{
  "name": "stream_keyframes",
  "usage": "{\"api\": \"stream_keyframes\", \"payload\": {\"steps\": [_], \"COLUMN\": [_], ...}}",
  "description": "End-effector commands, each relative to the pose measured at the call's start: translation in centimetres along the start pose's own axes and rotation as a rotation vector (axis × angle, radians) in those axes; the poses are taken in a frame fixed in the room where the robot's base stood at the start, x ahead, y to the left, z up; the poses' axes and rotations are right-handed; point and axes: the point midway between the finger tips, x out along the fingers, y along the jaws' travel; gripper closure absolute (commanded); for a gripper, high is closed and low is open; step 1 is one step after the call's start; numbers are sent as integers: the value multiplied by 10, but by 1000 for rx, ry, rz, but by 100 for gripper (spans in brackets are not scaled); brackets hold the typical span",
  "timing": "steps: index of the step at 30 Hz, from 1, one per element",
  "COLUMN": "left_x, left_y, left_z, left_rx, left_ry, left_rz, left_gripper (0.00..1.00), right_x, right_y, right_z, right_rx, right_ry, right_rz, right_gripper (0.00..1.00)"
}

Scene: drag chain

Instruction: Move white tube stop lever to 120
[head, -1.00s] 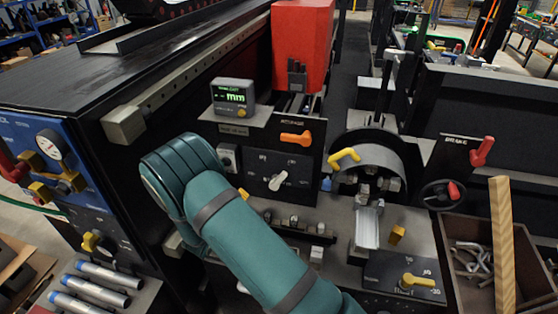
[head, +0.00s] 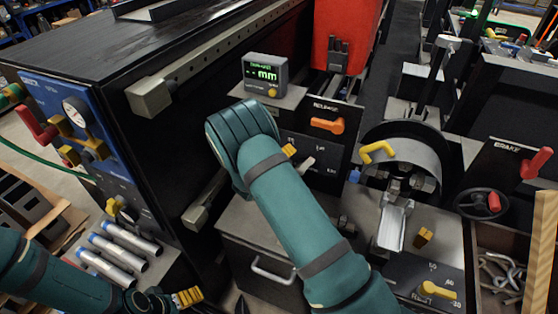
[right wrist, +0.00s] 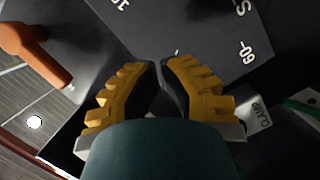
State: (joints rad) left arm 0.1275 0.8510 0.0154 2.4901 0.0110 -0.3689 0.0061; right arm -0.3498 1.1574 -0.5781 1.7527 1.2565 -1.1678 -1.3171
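The white lever (head: 307,163) sits on a black dial panel (head: 328,153) below an orange lever, partly hidden by my right arm. My right gripper (head: 289,150) is at this panel, just left of the lever; only a bit of yellow finger shows past the arm. In the right wrist view its yellow fingers (right wrist: 161,68) face the panel, with tips close together and a narrow gap. I cannot make out the white lever between the fingers. My left gripper (head: 188,297) is low at the left, its yellow fingers seen edge-on, apart from the panel.
The orange release lever (head: 327,125) is above the dial and also shows in the right wrist view (right wrist: 36,52). A display (head: 265,74) reads dashes and mm. A yellow lever (head: 378,152) is at the right. Silver tubes (head: 118,257) lie near my left arm.

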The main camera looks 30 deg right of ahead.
Motion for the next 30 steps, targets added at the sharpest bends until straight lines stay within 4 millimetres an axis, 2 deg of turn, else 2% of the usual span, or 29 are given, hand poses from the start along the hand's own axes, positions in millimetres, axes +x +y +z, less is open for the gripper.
{"api": "stream_keyframes", "payload": {"steps": [3,6,12,30], "left_x": [2,2,2,3], "left_y": [0,-1,-1,-1], "left_z": [1,1,1,2], "left_rx": [1,1,1,1], "left_ry": [-2,-2,-3,-3], "left_rz": [0,0,0,0], "left_gripper": [3,3,3,3], "right_x": [23,25,29,30], "right_y": [0,0,0,1], "right_z": [1,18,35,40], "right_rx": [0,-4,-2,16], "right_ry": [-2,-3,-1,0], "right_rz": [2,0,-1,-4], "right_gripper": [100,100,100,100]}}
